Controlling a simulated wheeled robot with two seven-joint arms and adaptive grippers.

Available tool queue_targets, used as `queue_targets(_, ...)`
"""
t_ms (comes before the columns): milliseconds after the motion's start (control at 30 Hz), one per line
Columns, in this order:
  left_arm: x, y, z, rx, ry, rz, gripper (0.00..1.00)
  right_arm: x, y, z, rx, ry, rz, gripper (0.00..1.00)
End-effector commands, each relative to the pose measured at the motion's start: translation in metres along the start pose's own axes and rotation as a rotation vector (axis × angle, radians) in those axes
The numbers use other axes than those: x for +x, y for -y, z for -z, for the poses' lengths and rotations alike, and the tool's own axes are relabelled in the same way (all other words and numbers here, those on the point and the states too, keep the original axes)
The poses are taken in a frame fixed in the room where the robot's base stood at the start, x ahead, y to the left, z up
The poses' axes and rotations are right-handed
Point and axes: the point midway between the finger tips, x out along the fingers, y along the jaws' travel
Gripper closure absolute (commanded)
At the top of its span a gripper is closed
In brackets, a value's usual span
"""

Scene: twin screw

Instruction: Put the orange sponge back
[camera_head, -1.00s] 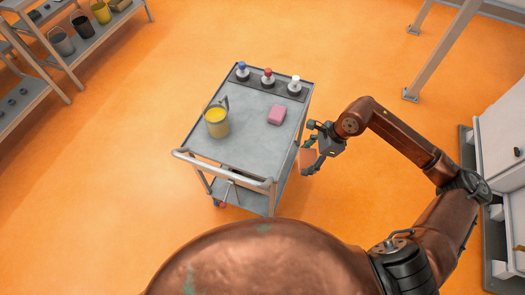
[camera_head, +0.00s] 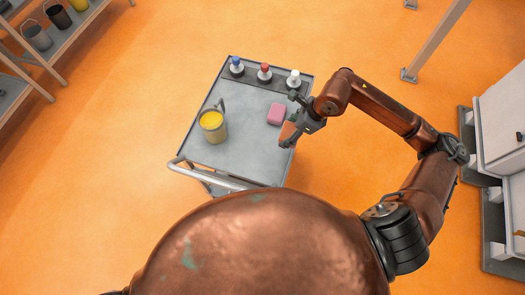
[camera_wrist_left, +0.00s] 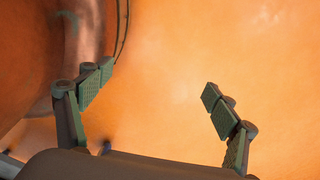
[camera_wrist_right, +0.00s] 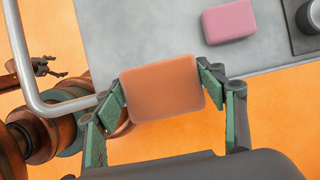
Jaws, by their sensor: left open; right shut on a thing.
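The orange sponge (camera_wrist_right: 165,90) is held between the fingers of my right gripper (camera_wrist_right: 163,95), which is shut on it. In the head view the sponge (camera_head: 288,131) shows at the right edge of the grey cart (camera_head: 240,160), with my right gripper (camera_head: 298,122) over that edge. A pink sponge (camera_head: 276,114) lies on the cart top, just left of my right gripper. My left gripper (camera_wrist_left: 155,95) is open and empty above the orange floor, seen in the left wrist view.
A yellow bucket (camera_head: 213,124) stands on the cart's left side. Blue-, red- and white-topped bottles (camera_head: 265,73) stand in a dark strip at the far end. The near middle of the cart top is clear. A shelf (camera_head: 60,50) with buckets stands at upper left.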

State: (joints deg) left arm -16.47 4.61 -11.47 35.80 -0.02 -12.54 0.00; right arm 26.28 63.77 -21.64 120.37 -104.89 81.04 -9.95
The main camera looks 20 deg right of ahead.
Motion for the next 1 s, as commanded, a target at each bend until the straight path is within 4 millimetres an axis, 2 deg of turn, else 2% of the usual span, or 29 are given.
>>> queue_targets(33,-0.003,-0.001,-0.013,-0.003,0.015,-0.001,0.18,0.008,-0.01,-0.009,-0.004,0.004,-0.004,0.58)
queue_targets(100,-0.005,-0.002,-0.026,-0.006,0.031,-0.002,0.18,0.019,-0.021,-0.018,-0.004,0.006,-0.005,0.58)
queue_targets(233,-0.006,-0.003,-0.037,-0.009,0.045,-0.003,0.18,0.046,-0.038,-0.028,-0.001,0.001,-0.005,0.58)
queue_targets(400,-0.005,-0.002,-0.027,-0.006,0.033,-0.002,0.18,0.077,-0.051,-0.033,-0.002,0.001,-0.003,0.58)
queue_targets(667,-0.004,0.0,0.002,-0.001,-0.004,0.0,0.18,0.095,-0.058,-0.035,-0.001,0.0,-0.001,0.58)
queue_targets(767,-0.004,0.0,0.001,-0.001,-0.003,0.0,0.18,0.106,-0.064,-0.036,0.0,-0.001,-0.004,0.58)
queue_targets(900,-0.004,-0.001,-0.008,-0.003,0.009,-0.001,0.18,0.125,-0.063,-0.026,0.002,-0.002,-0.004,0.58)
queue_targets(1000,-0.005,-0.002,-0.015,-0.005,0.018,-0.002,0.18,0.13,-0.062,-0.025,-0.002,0.0,0.0,0.58)
